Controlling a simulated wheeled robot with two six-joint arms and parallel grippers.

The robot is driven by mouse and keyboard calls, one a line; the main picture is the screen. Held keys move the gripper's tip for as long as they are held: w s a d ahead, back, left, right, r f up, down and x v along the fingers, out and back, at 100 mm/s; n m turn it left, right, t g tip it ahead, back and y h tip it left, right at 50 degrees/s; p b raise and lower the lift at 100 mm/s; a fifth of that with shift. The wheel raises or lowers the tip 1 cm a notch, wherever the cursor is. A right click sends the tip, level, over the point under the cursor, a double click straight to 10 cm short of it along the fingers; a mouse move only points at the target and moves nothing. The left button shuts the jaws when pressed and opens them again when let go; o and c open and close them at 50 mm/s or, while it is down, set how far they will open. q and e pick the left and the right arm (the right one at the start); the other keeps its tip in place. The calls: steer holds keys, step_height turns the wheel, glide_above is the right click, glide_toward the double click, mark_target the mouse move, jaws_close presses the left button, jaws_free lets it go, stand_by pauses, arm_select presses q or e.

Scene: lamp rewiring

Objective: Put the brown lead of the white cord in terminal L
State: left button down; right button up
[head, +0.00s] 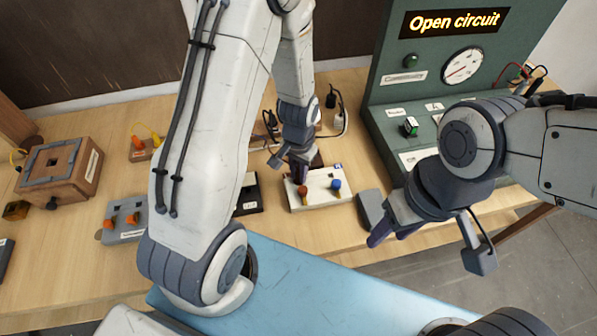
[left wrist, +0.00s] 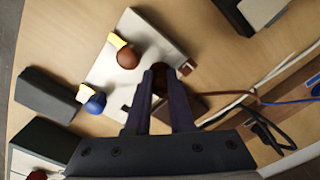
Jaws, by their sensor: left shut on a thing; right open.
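The white terminal block (head: 322,196) lies on the bench with a brown knob (head: 303,191) and a blue knob (head: 337,184). In the left wrist view the brown knob (left wrist: 128,57) and blue knob (left wrist: 95,103) carry yellow tabs. My left gripper (head: 299,178) is shut at the block's edge, near the brown knob. In the left wrist view its fingers (left wrist: 160,80) hide most of what they grip; a brown lead (left wrist: 235,104) runs toward them. Beside it are the white cord (left wrist: 268,78) and a blue lead (left wrist: 292,101). My right gripper (head: 390,238) is open and empty, right of the block.
A green test panel (head: 385,75) reading "Open circuit" stands at the back right. A black box (head: 248,194) lies left of the block. A grey holder (head: 122,220) and a wooden box (head: 60,172) are further left. A blue mat (head: 290,290) lies in front.

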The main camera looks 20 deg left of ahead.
mark_target(298, 172)
arm_select(q)
steer(key=shift+f, duration=0.1)
steer(key=c, duration=0.7)
jaws_free()
step_height(298, 172, up, 10)
steer(key=shift+r+b, duration=0.2)
steer(key=shift+b, duration=0.3)
steer(key=shift+s, duration=0.1)
